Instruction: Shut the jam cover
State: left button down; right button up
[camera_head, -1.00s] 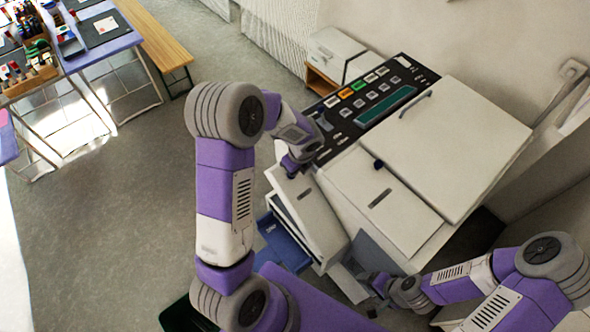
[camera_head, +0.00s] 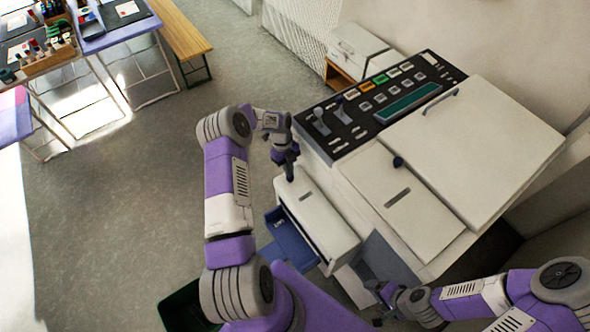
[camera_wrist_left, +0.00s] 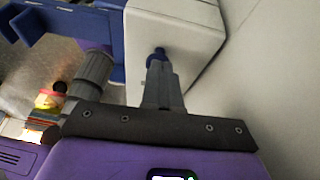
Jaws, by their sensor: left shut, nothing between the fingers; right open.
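A white copier (camera_head: 455,150) stands at the right. A white box-shaped panel, which looks like the jam cover (camera_head: 318,215), stands out from its left side. A dark gap shows along the panel's lower edge. My left gripper (camera_head: 289,172) is shut and empty at the panel's far upper corner; I cannot tell if it touches. In the left wrist view, its shut fingers (camera_wrist_left: 160,68) point at a white block that seems to be this panel (camera_wrist_left: 180,38). My right gripper (camera_head: 382,304) is open, low by the copier's front; its fingers show small.
A blue tray (camera_head: 287,240) sticks out below the panel. A dark green bin (camera_head: 180,308) is on the floor at lower left. Craft tables (camera_head: 125,38) and a wooden bench (camera_head: 180,35) stand at upper left. Open floor (camera_head: 120,210) lies left of my left arm.

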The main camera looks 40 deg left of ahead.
pick_arm(q)
jog(key=shift+a+f+b, duration=0.15)
jog(key=shift+f+b, duration=0.2)
jog(key=shift+f, duration=0.3)
jog(key=shift+s+f, duration=0.1)
jog(key=shift+f, duration=0.05)
jog(key=shift+s+f, duration=0.1)
jog(key=r, duration=0.1)
jog(key=r+p, duration=0.1)
jog(key=r, duration=0.1)
jog(key=r+p, duration=0.1)
jog(key=r, duration=0.1)
jog(key=shift+w, duration=0.35)
jog(key=a+v, duration=0.1)
jog(key=v, duration=0.8)
jog(key=shift+w+r, duration=0.2)
jog(key=shift+w, duration=0.1)
jog(key=shift+s, duration=0.1)
